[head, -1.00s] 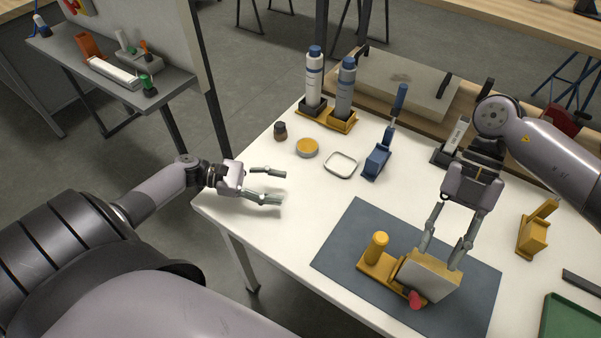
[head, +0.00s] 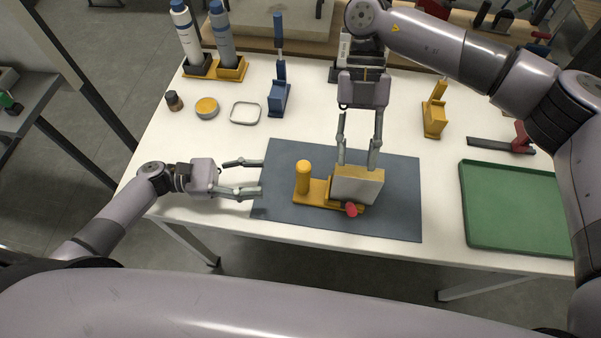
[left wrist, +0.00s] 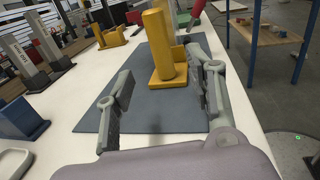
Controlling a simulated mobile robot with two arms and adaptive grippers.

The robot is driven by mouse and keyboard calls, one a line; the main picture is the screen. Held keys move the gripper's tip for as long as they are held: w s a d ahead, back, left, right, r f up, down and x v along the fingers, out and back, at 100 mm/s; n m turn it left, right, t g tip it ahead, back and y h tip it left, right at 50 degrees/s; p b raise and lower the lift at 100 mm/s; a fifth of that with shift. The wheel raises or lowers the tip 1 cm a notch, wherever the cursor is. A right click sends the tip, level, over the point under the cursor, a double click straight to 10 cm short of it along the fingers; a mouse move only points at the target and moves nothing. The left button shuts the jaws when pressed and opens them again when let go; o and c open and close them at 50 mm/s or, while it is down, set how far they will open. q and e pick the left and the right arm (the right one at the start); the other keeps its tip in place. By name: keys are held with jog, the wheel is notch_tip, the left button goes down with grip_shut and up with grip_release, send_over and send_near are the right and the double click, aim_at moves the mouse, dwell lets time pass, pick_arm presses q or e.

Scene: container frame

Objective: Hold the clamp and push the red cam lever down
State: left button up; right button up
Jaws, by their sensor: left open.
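The clamp has a yellow base (head: 317,190) lying on a dark mat (head: 282,215). A yellow upright post (head: 303,178) stands at its left end, and a beige-faced block (head: 357,186) at its right. The cam lever's red end (head: 351,210) shows at the block's front bottom edge. My left gripper (head: 255,177) is open and empty, left of the post. In the left wrist view the post (left wrist: 158,45) stands beyond the open fingers (left wrist: 165,85). My right gripper (head: 358,164) is at the block's top from behind, fingers apart; its fingertips are partly hidden, so its hold is unclear.
A green tray (head: 512,245) lies to the right. The table left of the mat is fairly clear.

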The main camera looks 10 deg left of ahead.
aim_at(302, 177)
pick_arm(q)
jog(key=d, duration=0.3)
jog(key=w+d, duration=0.1)
jog(key=d, duration=0.3)
jog(key=w+d, duration=0.1)
jog(key=d, duration=0.3)
jog(key=shift+d, duration=0.1)
jog(key=shift+c, duration=0.5)
grip_shut()
